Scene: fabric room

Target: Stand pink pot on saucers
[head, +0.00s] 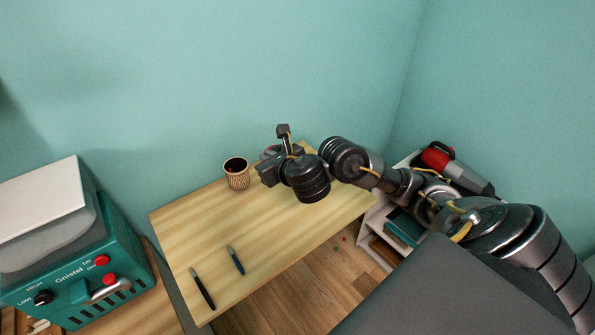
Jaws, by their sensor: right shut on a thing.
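My right gripper (269,166) is over the back part of the wooden table, just right of a patterned cup. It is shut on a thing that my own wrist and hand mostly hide. A small pinkish patch, likely the pink pot (268,150), shows at the gripper. I cannot tell whether it touches the table. No saucers can be made out. My left gripper is not in view.
The patterned cup (236,174) stands upright on the table (205,230). Two dark pens (203,288) (235,260) lie near the front left. A teal machine (85,270) stands at left. A white shelf (372,226) with a red tool (437,158) is at right. The table's middle is clear.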

